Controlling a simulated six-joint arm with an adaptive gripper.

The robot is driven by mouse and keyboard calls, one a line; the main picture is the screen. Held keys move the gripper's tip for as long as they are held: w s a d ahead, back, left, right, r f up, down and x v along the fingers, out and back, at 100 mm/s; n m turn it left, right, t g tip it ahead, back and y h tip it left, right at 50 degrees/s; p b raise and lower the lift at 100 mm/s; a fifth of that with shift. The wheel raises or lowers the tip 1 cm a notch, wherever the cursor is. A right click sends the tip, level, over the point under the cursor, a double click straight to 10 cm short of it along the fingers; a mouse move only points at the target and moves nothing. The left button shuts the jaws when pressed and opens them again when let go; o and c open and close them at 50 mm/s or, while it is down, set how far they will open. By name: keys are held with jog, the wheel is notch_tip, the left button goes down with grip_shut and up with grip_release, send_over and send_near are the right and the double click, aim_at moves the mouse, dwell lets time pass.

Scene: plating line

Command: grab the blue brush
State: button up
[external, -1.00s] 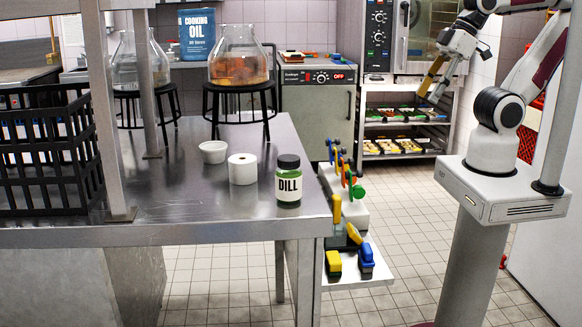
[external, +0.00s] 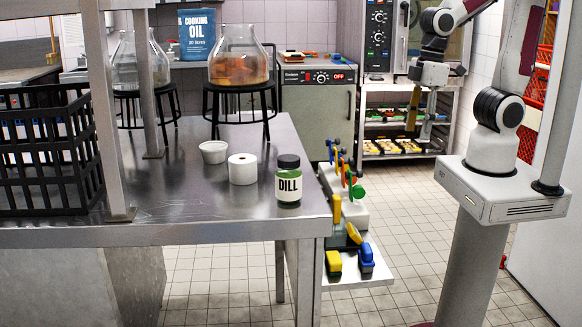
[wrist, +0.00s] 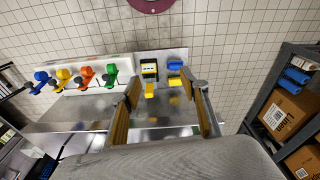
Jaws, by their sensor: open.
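A blue brush-like piece (external: 366,256) lies at the near right end of the low shelf in the external view. It also shows in the wrist view as a blue block (wrist: 175,65), with a yellow part near it. A yellow and black piece (external: 333,262) sits just left of it. My gripper (external: 420,118) is open and empty, pointing down, high above and behind the shelf in the external view.
A white rack (external: 350,208) holds a row of blue, yellow, orange and green handled items beside the pieces. The steel table (external: 200,200) with a dill jar (external: 288,183) stands left. A storage shelf with boxes (wrist: 285,107) stands at the right of the wrist view.

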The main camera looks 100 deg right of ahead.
jog(key=w+a+f+n+g, duration=0.25)
jog(key=w+f+n, duration=0.2)
jog(key=f, duration=0.65)
jog(key=n, duration=1)
send_over(365, 249)
jog(key=s, duration=0.1)
jog(key=shift+t, duration=0.45)
jog(key=f, duration=1.5)
jog(key=shift+d+f, duration=0.2)
jog(key=shift+f, duration=0.1)
jog(key=shift+w+a+n, duration=0.15)
jog(key=shift+w+n, duration=0.35)
jog(key=shift+n, duration=0.25)
jog(key=shift+f, duration=0.15)
jog(key=shift+f, duration=1.15)
